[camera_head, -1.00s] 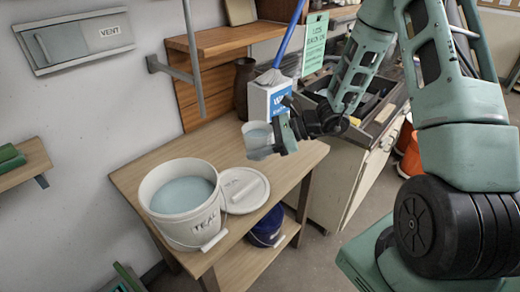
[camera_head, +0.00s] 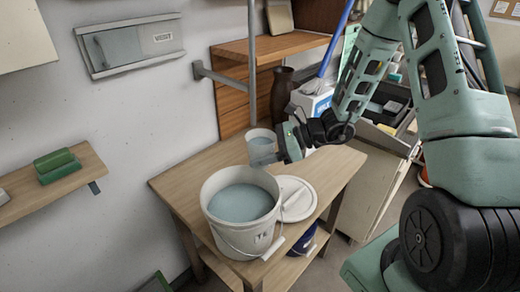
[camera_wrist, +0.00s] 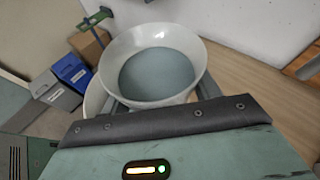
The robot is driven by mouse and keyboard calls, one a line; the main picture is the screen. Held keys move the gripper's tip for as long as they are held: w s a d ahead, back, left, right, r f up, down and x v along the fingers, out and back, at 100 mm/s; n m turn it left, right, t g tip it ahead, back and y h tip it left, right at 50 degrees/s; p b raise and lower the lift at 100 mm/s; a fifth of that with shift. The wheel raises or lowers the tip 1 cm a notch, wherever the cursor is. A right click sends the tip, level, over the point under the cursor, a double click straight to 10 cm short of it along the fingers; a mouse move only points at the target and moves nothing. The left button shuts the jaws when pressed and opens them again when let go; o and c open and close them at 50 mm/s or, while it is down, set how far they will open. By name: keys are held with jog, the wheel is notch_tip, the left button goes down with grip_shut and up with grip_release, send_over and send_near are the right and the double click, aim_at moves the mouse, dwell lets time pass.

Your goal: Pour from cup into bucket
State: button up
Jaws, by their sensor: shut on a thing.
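The white cup (camera_head: 261,144) holds blue-grey liquid and looks about upright. My gripper (camera_head: 283,146) is shut on it from the right, holding it up beyond the back edge of the bucket. In the wrist view the cup (camera_wrist: 117,62) fills the upper middle, with the liquid inside and parts of the jaws showing at its lower sides. The white bucket (camera_head: 238,238) stands on the wooden table, open, with blue-grey liquid inside and a wire handle hanging at its front. I cannot make out the bucket in the wrist view.
A white lid (camera_head: 297,200) lies right of the bucket on the table (camera_head: 185,180). A dark vase (camera_head: 283,95) and a white-and-blue box (camera_head: 312,103) stand behind. A wooden shelf (camera_head: 262,48) and its metal post rise at the back.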

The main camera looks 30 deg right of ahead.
notch_tip(320, 180, down, 2)
jog(key=shift+f+b, duration=0.15)
jog(key=shift+b, duration=0.45)
jog(key=shift+w+d+r+n+h+p, duration=0.15)
jog(key=shift+d+r+n+h+p, duration=0.15)
jog(key=shift+r+h, duration=0.25)
jog(key=shift+d+r+n+h+b, duration=0.1)
jog(key=shift+d+n+h+b, duration=0.2)
jog(key=shift+n+h, duration=0.5)
jog(key=shift+w+d+f+h+b, duration=0.1)
jog(key=shift+d+f+h+b, duration=0.1)
jog(key=shift+f+h+b, duration=0.65)
jog(key=shift+r, duration=0.5)
jog(key=shift+f+b, duration=0.4)
jog(key=shift+b, duration=1.6)
jog(key=n+h+b, duration=0.1)
jog(key=b, duration=0.3)
jog(key=shift+d+r+t, duration=0.1)
jog(key=shift+d+t, duration=0.05)
jog(key=shift+t, duration=0.25)
